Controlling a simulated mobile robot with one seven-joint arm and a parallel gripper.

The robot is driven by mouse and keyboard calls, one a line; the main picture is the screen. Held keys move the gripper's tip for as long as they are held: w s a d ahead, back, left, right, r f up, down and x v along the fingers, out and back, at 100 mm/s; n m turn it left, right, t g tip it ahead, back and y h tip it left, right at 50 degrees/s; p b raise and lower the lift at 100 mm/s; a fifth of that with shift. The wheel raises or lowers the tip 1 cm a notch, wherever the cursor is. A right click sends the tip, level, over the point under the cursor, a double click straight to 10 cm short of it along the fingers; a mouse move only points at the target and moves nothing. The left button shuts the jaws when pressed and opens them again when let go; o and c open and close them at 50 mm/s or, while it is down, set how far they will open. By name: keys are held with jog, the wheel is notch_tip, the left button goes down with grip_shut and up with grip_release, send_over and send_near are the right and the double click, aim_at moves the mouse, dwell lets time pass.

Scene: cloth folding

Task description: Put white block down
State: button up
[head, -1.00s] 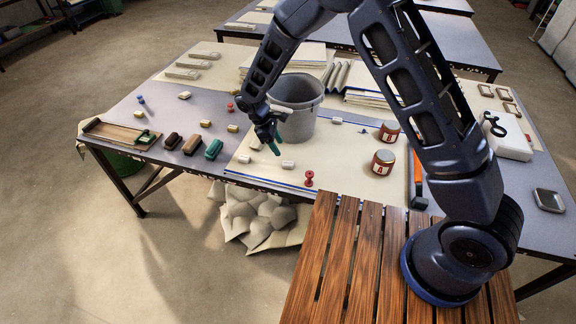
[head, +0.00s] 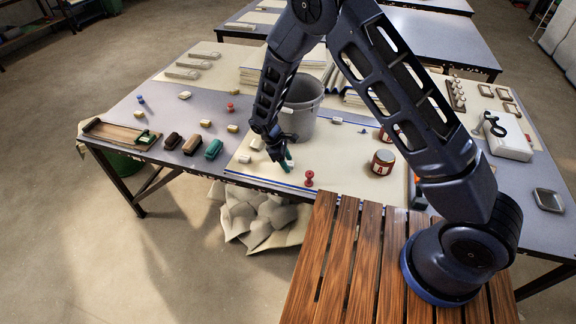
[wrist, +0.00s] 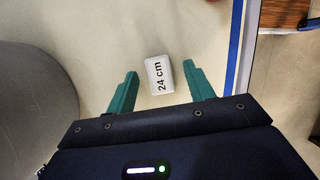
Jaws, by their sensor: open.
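A white block (wrist: 159,76) marked "24 cm" lies on the cream sheet in the wrist view. My gripper (wrist: 159,88) is open, with its teal fingers on either side of the block and a gap visible on both sides. In the head view my gripper (head: 287,162) is low over the cream sheet (head: 335,165) near its front edge, and it mostly hides the block there. The height of the fingertips above the sheet cannot be told.
A grey bucket (head: 303,122) stands close behind the gripper. A red spool (head: 309,179) is just in front and to the right. A red-labelled jar (head: 382,162) stands further right. Several small blocks and brushes lie on the left of the table (head: 135,110).

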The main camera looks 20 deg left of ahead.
jog(key=c, duration=1.1)
jog(key=shift+c, duration=0.2)
